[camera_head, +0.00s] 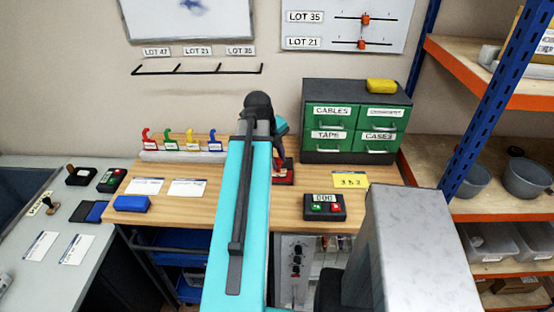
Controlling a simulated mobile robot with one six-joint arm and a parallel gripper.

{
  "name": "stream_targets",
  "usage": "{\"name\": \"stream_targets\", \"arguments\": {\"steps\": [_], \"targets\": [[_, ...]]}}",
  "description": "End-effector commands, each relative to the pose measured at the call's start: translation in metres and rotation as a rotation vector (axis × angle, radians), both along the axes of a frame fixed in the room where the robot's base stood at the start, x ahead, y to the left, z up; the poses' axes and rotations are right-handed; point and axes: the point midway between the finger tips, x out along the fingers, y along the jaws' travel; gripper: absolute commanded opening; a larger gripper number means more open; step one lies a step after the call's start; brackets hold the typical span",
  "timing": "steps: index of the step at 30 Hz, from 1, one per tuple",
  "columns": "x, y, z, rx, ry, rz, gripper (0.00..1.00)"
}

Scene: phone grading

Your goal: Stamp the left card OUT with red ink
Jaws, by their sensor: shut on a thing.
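My gripper (279,152) is on the wooden bench side, mostly hidden behind my cyan arm. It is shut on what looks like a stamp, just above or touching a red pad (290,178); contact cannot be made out. Two white printed cards lie on the wooden bench: a left one (145,186) and a right one (187,188). Two more cards lie on the grey counter: a left one (40,246) and a right one (76,249). Their print is too small to read.
The grey counter holds a dark-handled stamp (48,205), a blue pad (90,212), a black item (80,177) and a red-green button box (111,180). On the bench are a blue block (132,203), a counter box (324,207), coloured hooks (187,145) and a green drawer cabinet (355,122).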

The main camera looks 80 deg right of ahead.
Motion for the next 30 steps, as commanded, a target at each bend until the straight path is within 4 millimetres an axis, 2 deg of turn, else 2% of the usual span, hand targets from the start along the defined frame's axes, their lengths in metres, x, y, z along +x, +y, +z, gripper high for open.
{"name": "stream_targets", "arguments": {"steps": [30], "targets": [[-0.0006, 0.0000, -0.0057, 0.000, 0.001, -0.001, 0.09]]}}
